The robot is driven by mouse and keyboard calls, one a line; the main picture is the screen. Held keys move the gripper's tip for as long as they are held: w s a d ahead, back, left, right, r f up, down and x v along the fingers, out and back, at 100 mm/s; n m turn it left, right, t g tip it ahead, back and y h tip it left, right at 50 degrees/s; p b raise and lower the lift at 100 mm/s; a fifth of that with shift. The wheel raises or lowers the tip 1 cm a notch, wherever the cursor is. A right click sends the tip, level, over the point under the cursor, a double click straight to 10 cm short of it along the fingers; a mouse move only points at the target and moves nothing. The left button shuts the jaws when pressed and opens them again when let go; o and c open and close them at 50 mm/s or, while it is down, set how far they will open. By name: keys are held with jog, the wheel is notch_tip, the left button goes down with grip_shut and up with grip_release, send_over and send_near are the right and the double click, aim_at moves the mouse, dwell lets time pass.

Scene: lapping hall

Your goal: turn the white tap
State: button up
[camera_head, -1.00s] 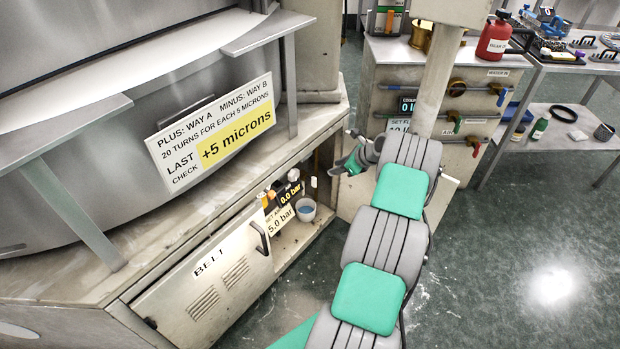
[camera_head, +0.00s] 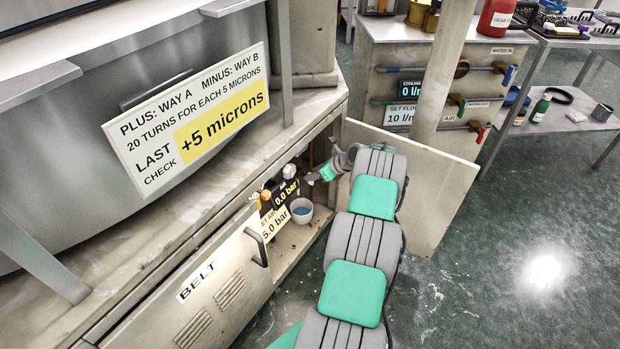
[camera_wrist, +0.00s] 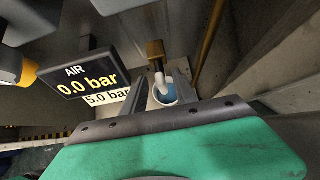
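The white tap (camera_wrist: 159,79) is a short white lever below a brass fitting (camera_wrist: 155,50) in the wrist view. My gripper (camera_wrist: 163,88) is open, with one finger on each side of the white lever. I cannot tell whether either finger touches it. In the head view my gripper (camera_head: 312,177) reaches into the open cabinet under the machine, and I cannot make out the tap's lever there. The air display (camera_wrist: 88,80) reads 0.0 bar, above a label reading 5.0 bar.
A bucket with blue liquid (camera_head: 301,211) stands in the cabinet below my gripper. An orange-and-white knob (camera_wrist: 18,67) is left of the display. The opened cabinet door (camera_head: 440,185) stands right of my arm; the belt door (camera_head: 215,285) is at left.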

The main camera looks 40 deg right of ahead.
jog(key=shift+x, duration=1)
grip_shut()
